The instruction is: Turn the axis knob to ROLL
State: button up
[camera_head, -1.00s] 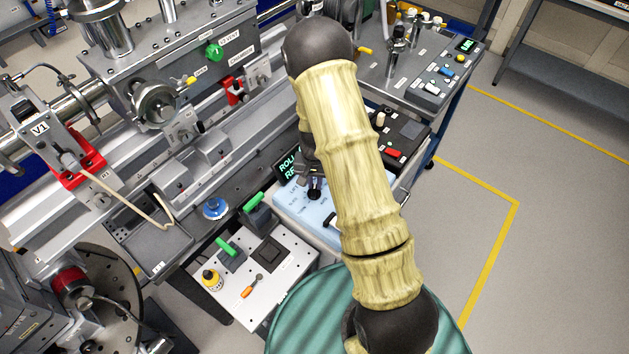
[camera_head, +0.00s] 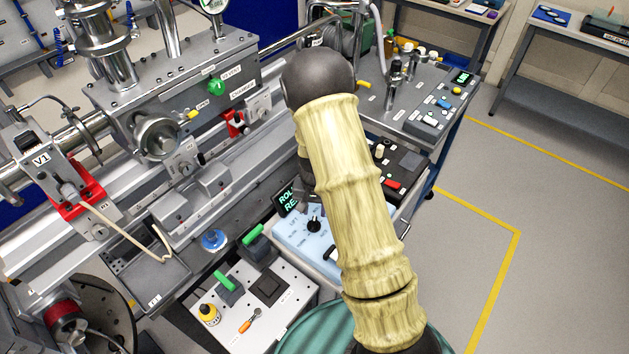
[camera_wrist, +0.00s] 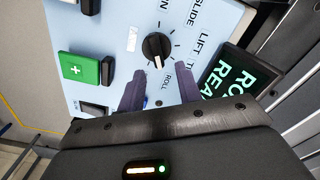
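The black axis knob (camera_wrist: 157,47) is on a light blue panel (camera_wrist: 121,13) in the wrist view. Its white pointer line points down the picture, towards the ROLL label (camera_wrist: 167,85). SLIDE and LIFT labels stand around it. A dark display (camera_wrist: 240,75) beside the panel shows green text starting "RO" and "REA", partly cut off. In the head view the knob (camera_head: 314,224) and display (camera_head: 287,198) show left of my arm. My gripper (camera_wrist: 160,88) is open and empty, its two dark fingers apart from the knob, which is clear of them. In the head view my arm mostly hides the gripper.
A white plate with green-handled switches (camera_head: 255,285) is in front. Beamline hardware with a red clamp (camera_head: 80,195) fills the left. Floor at the right (camera_head: 560,260) is clear.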

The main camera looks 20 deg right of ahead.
aim_at(315, 217)
notch_tip(315, 217, up, 15)
jog(key=b, duration=0.1)
jog(key=shift+f, duration=0.15)
dwell(0.5)
jog(key=s+r+n+t, duration=0.1)
jog(key=s+r+n, duration=0.1)
jog(key=s, duration=0.6)
jog(key=s+r+n+t, duration=0.1)
jog(key=s+n, duration=0.1)
jog(key=s, duration=0.6)
jog(key=shift+a+r+n+t, duration=0.3)
jog(key=shift+r+n, duration=0.1)
